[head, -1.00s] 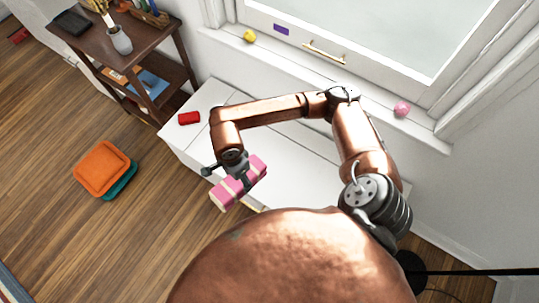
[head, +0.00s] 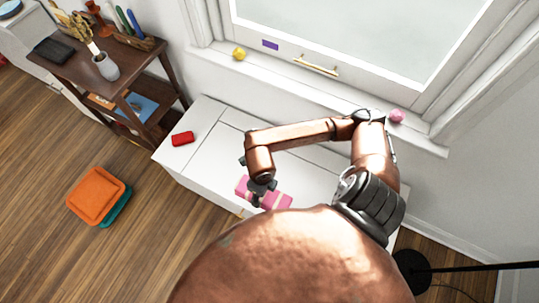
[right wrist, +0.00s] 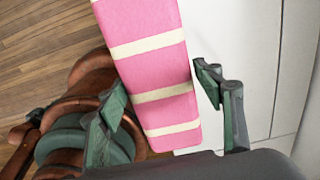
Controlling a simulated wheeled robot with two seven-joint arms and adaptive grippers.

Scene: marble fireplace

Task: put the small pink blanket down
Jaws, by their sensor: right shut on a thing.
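The small pink blanket (head: 277,201), a folded block with cream stripes, is held by my right gripper (head: 262,190) at the front side of the white chest (head: 225,160) under the window. In the right wrist view the blanket (right wrist: 155,68) passes between the fingers of the right gripper (right wrist: 160,90), which is shut on it. The white chest top (right wrist: 240,50) shows beside the blanket there. I cannot tell whether the blanket touches the chest, and my body hides the area in front. My left gripper is not in view.
A red object (head: 182,139) lies on the chest's left end, with bare white top around it. A yellow object (head: 239,54) and a pink one (head: 396,116) sit on the window sill. Orange cushion (head: 97,195) on the floor; brown shelf (head: 140,62) at upper left.

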